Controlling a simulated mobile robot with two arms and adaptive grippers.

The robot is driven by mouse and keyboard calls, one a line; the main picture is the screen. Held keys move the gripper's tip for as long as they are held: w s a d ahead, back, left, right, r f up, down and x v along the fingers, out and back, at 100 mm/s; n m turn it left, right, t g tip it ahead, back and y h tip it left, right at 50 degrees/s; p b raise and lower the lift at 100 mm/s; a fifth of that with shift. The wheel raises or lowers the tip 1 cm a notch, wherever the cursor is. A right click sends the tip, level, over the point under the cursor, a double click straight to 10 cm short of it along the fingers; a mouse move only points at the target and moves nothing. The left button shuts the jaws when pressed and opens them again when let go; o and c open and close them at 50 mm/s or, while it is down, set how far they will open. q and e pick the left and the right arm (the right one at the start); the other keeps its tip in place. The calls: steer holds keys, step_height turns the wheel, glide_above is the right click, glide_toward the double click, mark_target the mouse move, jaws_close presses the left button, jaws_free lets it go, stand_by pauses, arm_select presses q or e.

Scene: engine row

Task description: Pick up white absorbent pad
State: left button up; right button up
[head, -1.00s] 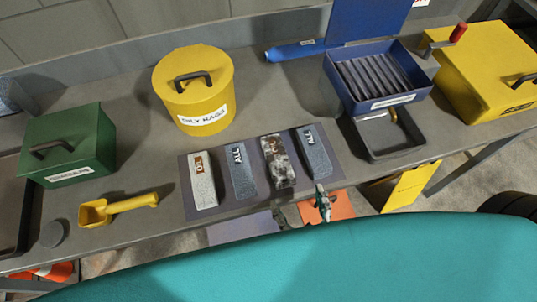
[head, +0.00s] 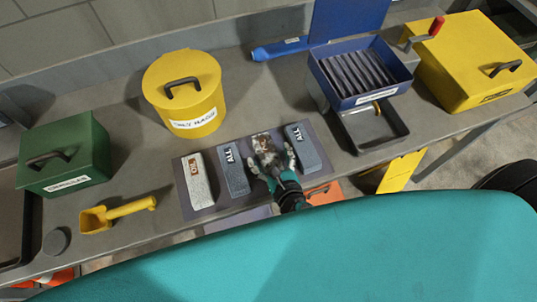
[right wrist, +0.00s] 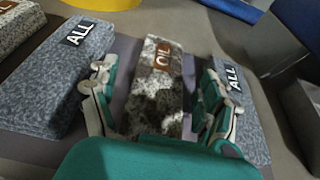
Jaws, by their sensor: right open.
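A clean white pad (head: 197,184) with a brown OIL label lies at the left of a row of pads on the bench. A second whitish pad with an OIL label, blotched dark (head: 264,146), lies third in the row. My right gripper (head: 272,165) is open over this stained pad, with one finger on each side of it. In the right wrist view the stained pad (right wrist: 161,72) lies between the open fingers (right wrist: 154,92), with gaps visible at both sides. The clean pad shows partly at that view's upper left (right wrist: 16,24). My left gripper is not in view.
Grey ALL pads (head: 233,174) and (head: 302,148) flank the stained pad closely on a dark mat (head: 188,206). A yellow bin (head: 185,102), a blue box (head: 362,72) and a black tray (head: 372,137) stand behind and right. A yellow scoop (head: 117,212) lies left.

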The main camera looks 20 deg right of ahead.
steer(key=shift+w+f, duration=0.1)
steer(key=shift+w, duration=0.05)
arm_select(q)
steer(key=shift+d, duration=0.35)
arm_select(e)
steer(key=c, duration=1.2)
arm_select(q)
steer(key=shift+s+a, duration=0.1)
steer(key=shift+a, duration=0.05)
arm_select(e)
steer(key=shift+o, duration=0.2)
